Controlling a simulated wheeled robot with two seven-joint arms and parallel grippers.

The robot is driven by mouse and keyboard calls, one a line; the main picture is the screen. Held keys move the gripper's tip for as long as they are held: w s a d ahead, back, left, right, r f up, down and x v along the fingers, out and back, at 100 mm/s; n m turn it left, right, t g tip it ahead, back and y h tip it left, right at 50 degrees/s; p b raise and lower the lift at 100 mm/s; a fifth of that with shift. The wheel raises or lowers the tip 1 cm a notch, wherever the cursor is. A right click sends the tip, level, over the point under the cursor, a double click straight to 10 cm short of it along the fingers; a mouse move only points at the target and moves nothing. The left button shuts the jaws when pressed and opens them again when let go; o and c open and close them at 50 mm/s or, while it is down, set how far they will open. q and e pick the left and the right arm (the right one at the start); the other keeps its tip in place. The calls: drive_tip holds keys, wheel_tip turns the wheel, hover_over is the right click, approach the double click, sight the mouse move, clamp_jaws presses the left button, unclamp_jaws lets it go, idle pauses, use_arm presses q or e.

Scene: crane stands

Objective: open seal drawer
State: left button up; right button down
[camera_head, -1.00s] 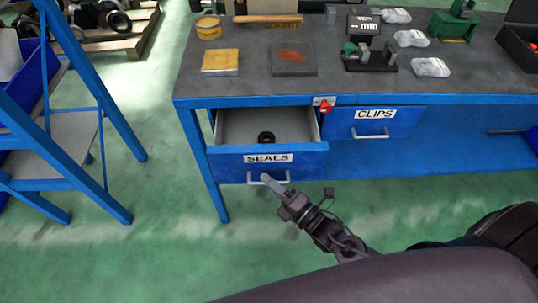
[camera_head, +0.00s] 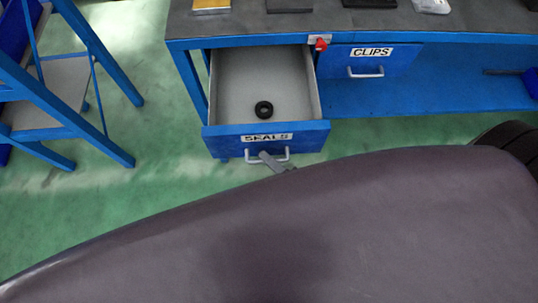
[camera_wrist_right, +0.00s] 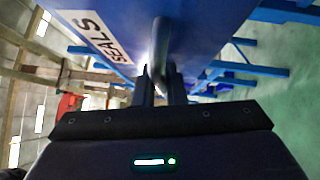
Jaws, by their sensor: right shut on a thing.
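The blue seal drawer (camera_head: 228,141), labelled SEALS, is pulled well out from under the bench at the centre left of the head view. A black ring seal (camera_head: 263,109) lies on its grey floor. The drawer's grey bar handle (camera_head: 250,158) is on the front face. My right gripper (camera_head: 272,160) is at the handle, its fingers shut on it. In the right wrist view the fingers (camera_wrist_right: 161,88) close around the handle bar (camera_wrist_right: 160,45), beside the SEALS label. My own body hides most of the right arm. My left gripper is not in view.
The CLIPS drawer (camera_head: 340,63) to the right is closed, with a red knob (camera_head: 321,44) between the drawers. The blue bench (camera_head: 440,40) carries several items near the top edge. A blue step ladder (camera_head: 60,95) stands at left. Green floor (camera_head: 150,150) is clear between.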

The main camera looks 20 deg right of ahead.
drive_tip(key=c, duration=1.5)
unclamp_jaws()
drive_tip(key=b+v, duration=0.1)
drive_tip(key=v, duration=0.6)
drive_tip(key=shift+s+d, duration=0.2)
drive_tip(key=shift+s, duration=0.15)
drive_tip(key=shift+f, duration=0.1)
